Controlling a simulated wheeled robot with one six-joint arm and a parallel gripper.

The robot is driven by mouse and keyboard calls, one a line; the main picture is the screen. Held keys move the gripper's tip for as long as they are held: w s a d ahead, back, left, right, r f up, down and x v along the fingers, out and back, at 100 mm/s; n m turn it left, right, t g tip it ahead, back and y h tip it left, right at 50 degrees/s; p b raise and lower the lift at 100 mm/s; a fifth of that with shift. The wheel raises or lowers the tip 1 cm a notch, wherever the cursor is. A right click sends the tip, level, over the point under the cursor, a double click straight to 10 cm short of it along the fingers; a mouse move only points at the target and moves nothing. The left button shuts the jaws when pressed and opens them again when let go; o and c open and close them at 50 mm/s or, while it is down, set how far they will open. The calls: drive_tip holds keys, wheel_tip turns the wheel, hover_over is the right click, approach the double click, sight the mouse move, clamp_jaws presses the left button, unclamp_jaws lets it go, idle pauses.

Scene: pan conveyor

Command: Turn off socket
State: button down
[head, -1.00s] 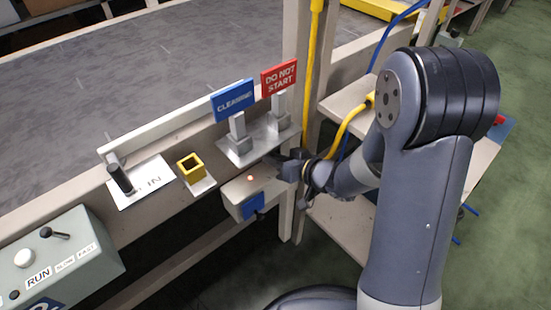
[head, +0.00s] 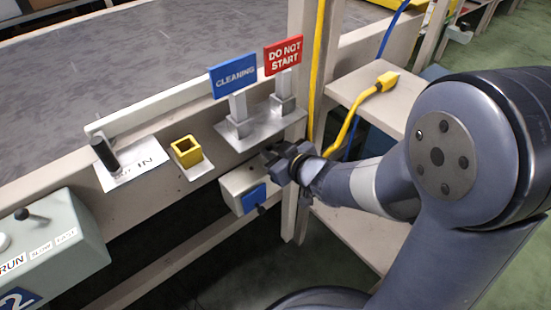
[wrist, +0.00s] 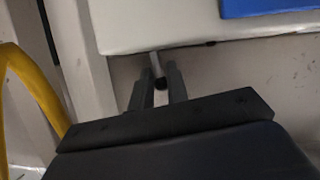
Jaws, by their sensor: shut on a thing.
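The socket box is a pale box (head: 236,183) with a blue cover (head: 254,198), fixed below the conveyor's side rail. It also fills the top of the wrist view (wrist: 150,28), with part of the blue cover at the upper right. A small lever (wrist: 157,66) with a dark tip sticks out from the box's edge in the wrist view. My gripper (wrist: 158,84) has its two fingers on either side of this lever, shut on it. In the head view my gripper (head: 272,160) is at the box's upper right, and the lever is hidden.
Blue CLEANING (head: 233,75) and red DO NOT START (head: 284,55) signs stand on a metal plate just above. A yellow square holder (head: 187,152) is to the left. A post (head: 299,110) is close at right. A yellow plug (head: 387,80) lies on the shelf.

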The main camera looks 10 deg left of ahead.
drive_tip(key=shift+s+a+f+n+t+h+b, duration=0.2)
drive_tip(key=shift+n+b, duration=0.25)
drive_tip(key=shift+b, duration=0.75)
drive_tip(key=shift+s+a+f+n+t+h+b, duration=0.1)
drive_tip(key=shift+f+n+t+h+b, duration=0.25)
drive_tip(key=shift+b, duration=0.8)
drive_tip(key=shift+r+b, duration=0.25)
drive_tip(key=shift+b, duration=0.05)
drive_tip(key=shift+r+n+b, duration=0.1)
drive_tip(key=shift+n+b, duration=0.25)
drive_tip(key=shift+n, duration=0.05)
drive_tip(key=c, duration=1.4)
unclamp_jaws()
drive_tip(key=shift+c, duration=0.2)
drive_tip(key=shift+s+r, duration=0.1)
